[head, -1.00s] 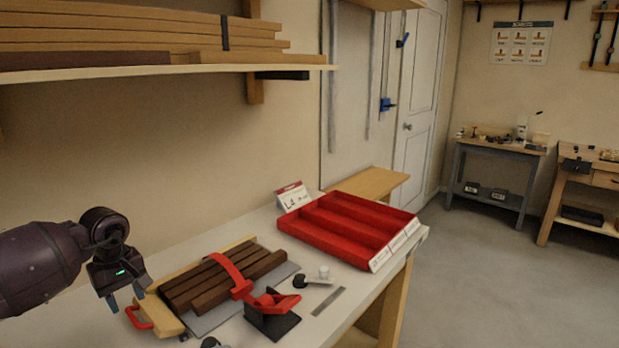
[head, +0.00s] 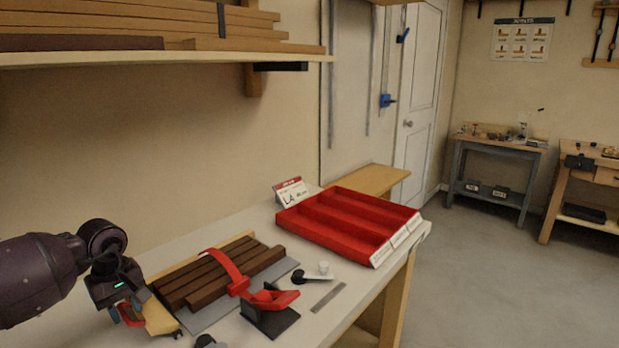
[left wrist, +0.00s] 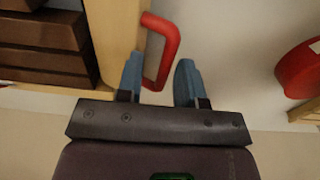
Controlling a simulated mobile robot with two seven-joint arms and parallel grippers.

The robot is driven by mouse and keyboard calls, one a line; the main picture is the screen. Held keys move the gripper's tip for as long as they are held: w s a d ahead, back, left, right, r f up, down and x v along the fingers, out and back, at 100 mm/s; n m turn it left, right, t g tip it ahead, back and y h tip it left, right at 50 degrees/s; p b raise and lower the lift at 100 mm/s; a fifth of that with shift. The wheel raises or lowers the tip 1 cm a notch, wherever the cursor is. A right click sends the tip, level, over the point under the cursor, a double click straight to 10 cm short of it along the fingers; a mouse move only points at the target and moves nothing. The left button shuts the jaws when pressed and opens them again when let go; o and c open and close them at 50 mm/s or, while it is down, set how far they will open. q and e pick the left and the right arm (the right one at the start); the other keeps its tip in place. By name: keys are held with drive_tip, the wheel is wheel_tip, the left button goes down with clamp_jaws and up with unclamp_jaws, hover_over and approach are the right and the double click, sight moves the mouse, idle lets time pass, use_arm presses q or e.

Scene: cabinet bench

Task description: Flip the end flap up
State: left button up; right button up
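The end flap (head: 160,318) is a light wood piece at the near left end of a wooden jig that holds dark brown strips (head: 220,278). It lies low at the bench. Its red handle (head: 131,317) is partly hidden by my left gripper (head: 124,312) in the head view. In the left wrist view the red handle (left wrist: 166,45) stands out from the light wood (left wrist: 112,40). My left gripper (left wrist: 159,68) is open there, its blue fingers on either side of the handle with a gap visible. My right gripper is not in view.
A red strap (head: 228,268) crosses the strips beside a red-and-black clamp (head: 270,308). A red divided tray (head: 345,222) stands farther right. A steel rule (head: 328,297) lies on the white bench. A shelf of boards (head: 150,55) hangs above.

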use_arm(q)
drive_tip(key=shift+o, duration=0.3)
drive_tip(key=shift+s+a+f, duration=0.1)
drive_tip(key=shift+s+f, duration=0.25)
drive_tip(key=shift+f, duration=0.25)
drive_tip(key=shift+w+r, duration=0.1)
drive_tip(key=shift+r, duration=0.05)
drive_tip(key=shift+c, duration=0.3)
drive_tip(key=shift+w+r, duration=0.1)
drive_tip(key=shift+c, duration=0.5)
drive_tip(key=shift+o, duration=2.3)
drive_tip(key=shift+r, duration=0.1)
drive_tip(key=shift+r, duration=0.1)
